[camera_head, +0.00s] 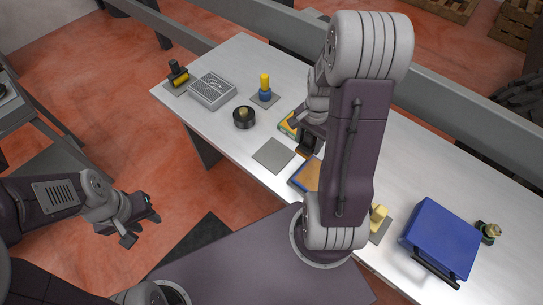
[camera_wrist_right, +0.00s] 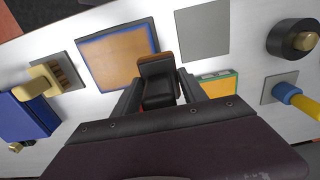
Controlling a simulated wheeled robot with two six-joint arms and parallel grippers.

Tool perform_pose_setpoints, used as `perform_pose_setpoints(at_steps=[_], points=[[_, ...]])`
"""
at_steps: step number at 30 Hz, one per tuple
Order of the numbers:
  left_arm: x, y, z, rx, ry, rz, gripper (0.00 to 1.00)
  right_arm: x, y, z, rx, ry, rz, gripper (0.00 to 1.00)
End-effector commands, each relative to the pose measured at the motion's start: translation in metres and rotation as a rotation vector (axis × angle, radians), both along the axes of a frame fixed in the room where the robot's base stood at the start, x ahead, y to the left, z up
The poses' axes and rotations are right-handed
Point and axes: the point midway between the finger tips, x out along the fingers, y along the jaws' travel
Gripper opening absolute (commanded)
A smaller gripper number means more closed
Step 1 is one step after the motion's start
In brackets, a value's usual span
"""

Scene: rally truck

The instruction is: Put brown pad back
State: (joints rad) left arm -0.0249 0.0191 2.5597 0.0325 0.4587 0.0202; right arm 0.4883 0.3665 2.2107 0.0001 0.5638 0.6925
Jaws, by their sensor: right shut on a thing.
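My right gripper (camera_wrist_right: 160,95) is shut on a dark block with brown edges (camera_wrist_right: 157,68), which may be the brown pad. In the head view my right gripper (camera_head: 307,140) holds this block (camera_head: 304,152) over the table, and my forearm hides part of it. A flat brown square with a blue border (camera_wrist_right: 115,57) lies just left of the block in the wrist view; it also shows in the head view (camera_head: 305,176). A bare grey square (camera_wrist_right: 203,28) lies to the right. My left gripper (camera_head: 141,222) is open and empty, off the table.
A yellow and green square (camera_wrist_right: 218,84) lies beside my right gripper. A black round piece (camera_head: 244,117), a blue and yellow tool (camera_head: 265,88) and a grey box (camera_head: 212,91) stand further left. A blue case (camera_head: 440,238) and a yellow piece (camera_head: 378,216) are at the right.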

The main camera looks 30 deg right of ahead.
Motion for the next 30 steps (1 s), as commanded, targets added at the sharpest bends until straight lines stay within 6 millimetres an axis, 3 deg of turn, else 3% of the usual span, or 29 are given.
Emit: perform_pose_setpoints(at_steps=[8, 21, 28, 30], points=[[0.0, 0.0, 0.001, 0.0, 0.0, 0.0, 0.36, 0.004, 0.004, -0.003, 0.001, 0.001, 0.004, 0.17], [0.0, 0.0, 0.008, 0.0, 0.0, 0.0, 0.36, 0.085, 0.069, -0.065, 0.001, 0.001, 0.006, 0.17], [0.0, 0.0, 0.009, 0.0, 0.0, 0.0, 0.36, 0.091, 0.074, -0.073, 0.001, 0.001, 0.003, 0.17], [0.0, 0.0, 0.01, 0.0, 0.0, 0.0, 0.36, 0.09, 0.074, -0.085, 0.001, 0.005, 0.002, 0.17]])
